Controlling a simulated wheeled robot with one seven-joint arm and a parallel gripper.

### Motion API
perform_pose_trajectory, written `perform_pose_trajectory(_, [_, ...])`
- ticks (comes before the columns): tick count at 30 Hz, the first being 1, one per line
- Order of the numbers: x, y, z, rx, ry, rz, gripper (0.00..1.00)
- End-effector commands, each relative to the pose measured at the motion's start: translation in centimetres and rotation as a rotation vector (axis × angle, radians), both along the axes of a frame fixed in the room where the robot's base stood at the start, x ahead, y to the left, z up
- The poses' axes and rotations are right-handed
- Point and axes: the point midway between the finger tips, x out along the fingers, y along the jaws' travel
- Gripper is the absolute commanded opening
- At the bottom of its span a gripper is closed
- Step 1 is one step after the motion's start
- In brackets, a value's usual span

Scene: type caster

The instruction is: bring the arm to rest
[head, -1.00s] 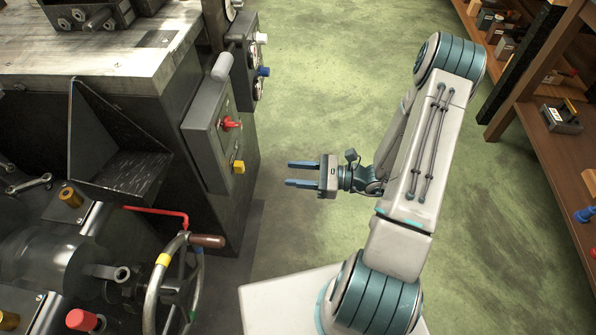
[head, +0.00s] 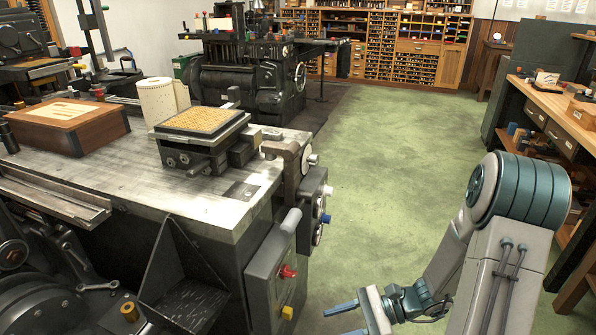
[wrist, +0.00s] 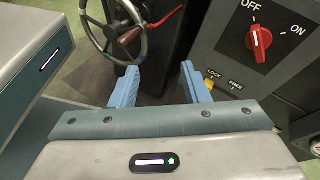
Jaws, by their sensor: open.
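My gripper (head: 340,320) is at the bottom of the head view, its blue fingers pointing left toward the machine's side panel. In the wrist view the two fingers (wrist: 160,82) are spread apart with nothing between them. My arm stands folded at the right of the head view, its elbow high and the gripper low. The fingers look apart from the panel with the red switch (head: 288,271). That switch also shows large in the wrist view (wrist: 259,40), its pointer near upright between OFF and ON. The lower arm and base are out of the head view.
The machine bench (head: 215,215) fills the left, with a wooden box (head: 110,133) and a type tray on it. A spoked handwheel (wrist: 100,25) is beyond the fingers in the wrist view. A wooden workbench (head: 560,105) stands at right. Green floor (head: 400,160) between is clear.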

Motion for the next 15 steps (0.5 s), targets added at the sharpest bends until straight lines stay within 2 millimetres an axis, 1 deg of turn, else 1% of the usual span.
perform_pose_trajectory(1, [-0.7, 0.2, 2.7, -0.055, -0.042, 0.061, 0.42])
perform_pose_trajectory(8, [-3.6, 0.0, 9.4, -0.294, -0.219, 0.313, 0.42])
perform_pose_trajectory(14, [-5.4, -1.1, 15.1, -0.505, -0.389, 0.505, 0.42])
perform_pose_trajectory(15, [-5.7, -1.3, 16.3, -0.548, -0.427, 0.541, 0.42])
